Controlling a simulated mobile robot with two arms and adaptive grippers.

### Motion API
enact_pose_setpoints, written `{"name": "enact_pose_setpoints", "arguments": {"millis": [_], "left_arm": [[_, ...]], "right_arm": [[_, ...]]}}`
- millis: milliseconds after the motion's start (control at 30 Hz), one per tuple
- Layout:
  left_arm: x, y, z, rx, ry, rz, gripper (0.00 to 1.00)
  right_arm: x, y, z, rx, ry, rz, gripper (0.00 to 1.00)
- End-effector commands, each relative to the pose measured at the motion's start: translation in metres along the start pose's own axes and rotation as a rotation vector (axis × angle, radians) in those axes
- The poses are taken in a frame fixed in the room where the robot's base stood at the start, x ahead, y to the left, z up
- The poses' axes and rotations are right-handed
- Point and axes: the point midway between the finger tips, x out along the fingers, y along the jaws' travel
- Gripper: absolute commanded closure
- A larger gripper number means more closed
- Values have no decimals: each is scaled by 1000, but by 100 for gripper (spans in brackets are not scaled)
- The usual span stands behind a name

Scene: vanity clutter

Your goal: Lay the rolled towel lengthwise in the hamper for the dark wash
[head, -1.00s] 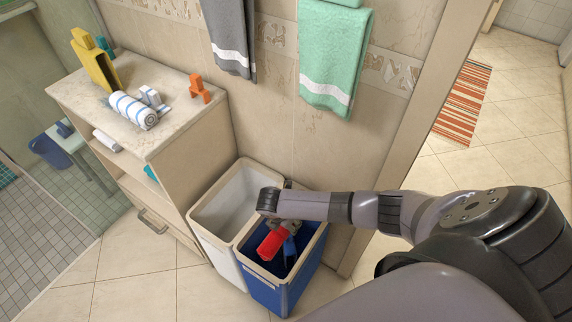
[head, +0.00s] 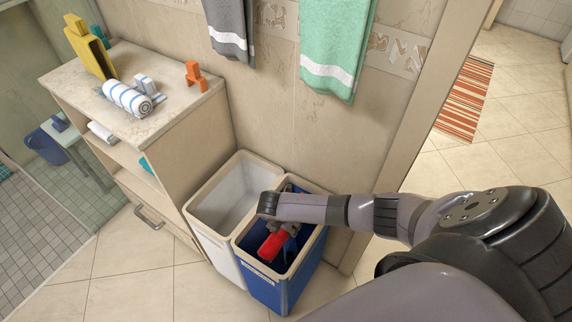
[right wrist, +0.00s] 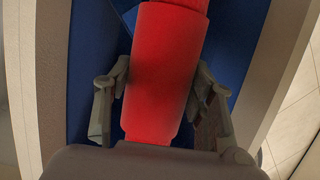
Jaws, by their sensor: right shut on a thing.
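How far the towel is above the hamper's bottom cannot be told. The hamper's floor is dark and partly hidden by my arm. My left gripper is not in view.
A white hamper (head: 206,236) stands directly left of the blue one. A shelf unit (head: 185,133) further left holds a striped rolled towel (head: 128,98), a yellow bottle (head: 90,52) and an orange object (head: 195,75). Grey (head: 229,30) and green (head: 335,50) towels hang above.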

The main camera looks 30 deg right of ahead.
Motion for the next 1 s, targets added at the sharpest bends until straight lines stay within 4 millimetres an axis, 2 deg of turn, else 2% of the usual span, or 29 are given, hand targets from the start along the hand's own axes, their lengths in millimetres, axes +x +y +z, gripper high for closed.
{"name": "enact_pose_setpoints", "arguments": {"millis": [167, 200, 533, 867, 1000], "left_arm": [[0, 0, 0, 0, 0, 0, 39], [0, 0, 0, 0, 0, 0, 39], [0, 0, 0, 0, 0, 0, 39], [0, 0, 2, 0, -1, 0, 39], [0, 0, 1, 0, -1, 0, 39]], "right_arm": [[0, 0, 0, 0, 0, 1, 83], [0, 0, 0, 0, 0, 1, 49], [0, 0, 0, 0, 0, 1, 27], [-1, 0, 0, 0, 0, 0, 26], [-10, 1, 0, 1, 1, 3, 26]]}}
